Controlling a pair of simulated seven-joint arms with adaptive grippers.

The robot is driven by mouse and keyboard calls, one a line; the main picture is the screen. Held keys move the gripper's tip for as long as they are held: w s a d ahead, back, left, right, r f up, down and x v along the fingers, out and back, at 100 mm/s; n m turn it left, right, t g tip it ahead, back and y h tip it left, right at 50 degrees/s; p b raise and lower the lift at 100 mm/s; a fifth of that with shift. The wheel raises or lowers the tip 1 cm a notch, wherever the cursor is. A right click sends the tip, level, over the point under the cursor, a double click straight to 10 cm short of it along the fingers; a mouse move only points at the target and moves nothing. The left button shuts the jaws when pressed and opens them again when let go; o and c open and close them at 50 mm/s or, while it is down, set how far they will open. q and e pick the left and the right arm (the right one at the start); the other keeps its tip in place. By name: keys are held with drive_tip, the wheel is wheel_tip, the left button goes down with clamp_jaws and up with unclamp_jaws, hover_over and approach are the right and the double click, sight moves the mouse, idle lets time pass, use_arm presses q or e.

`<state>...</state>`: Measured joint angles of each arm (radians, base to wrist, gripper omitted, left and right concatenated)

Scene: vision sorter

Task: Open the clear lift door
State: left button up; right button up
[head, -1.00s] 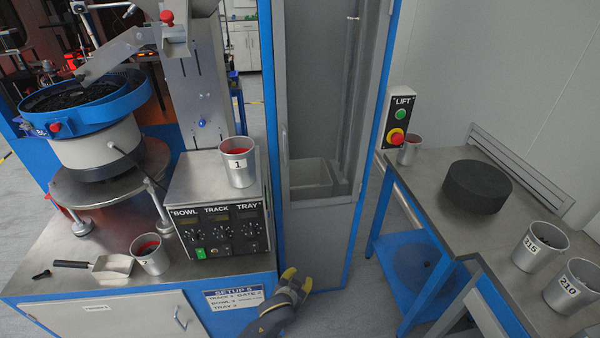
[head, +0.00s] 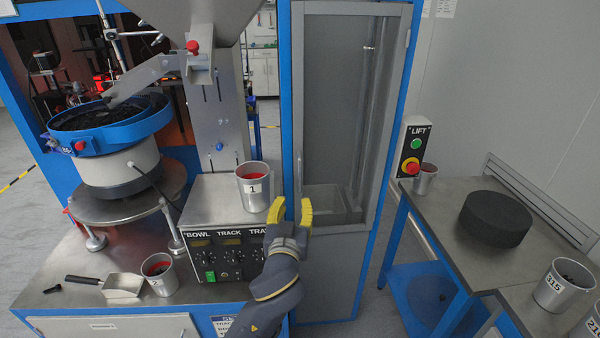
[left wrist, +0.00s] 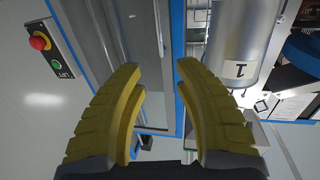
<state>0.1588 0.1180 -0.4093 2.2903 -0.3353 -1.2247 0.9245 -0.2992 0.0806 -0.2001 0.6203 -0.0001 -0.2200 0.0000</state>
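The clear lift door (head: 335,100) stands upright in a grey frame inside the blue lift cabinet (head: 286,90). It looks shut. A slim handle (head: 300,172) shows on its left edge. My left gripper (head: 291,211) is in front of the door's left edge, just below the handle, with its yellow fingers apart and nothing between them. In the left wrist view the open fingers (left wrist: 157,72) point toward the door edge and the blue frame post; contact with the handle does not show. My right gripper is not in view.
A cup marked 1 (head: 254,187) stands on the control box (head: 225,250), close left of my gripper. The lift button panel (head: 412,145) is on the right. A bench (head: 455,240) with a black disc (head: 495,218) and cups stands at the right.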

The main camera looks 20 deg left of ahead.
sight(299, 173)
use_arm(q)
drive_tip(key=w+a, duration=0.1)
drive_tip(key=w, duration=0.4)
drive_tip(key=w+a, duration=0.1)
drive_tip(key=w, duration=0.4)
drive_tip(key=w+a, duration=0.1)
drive_tip(key=w, duration=0.5)
clamp_jaws()
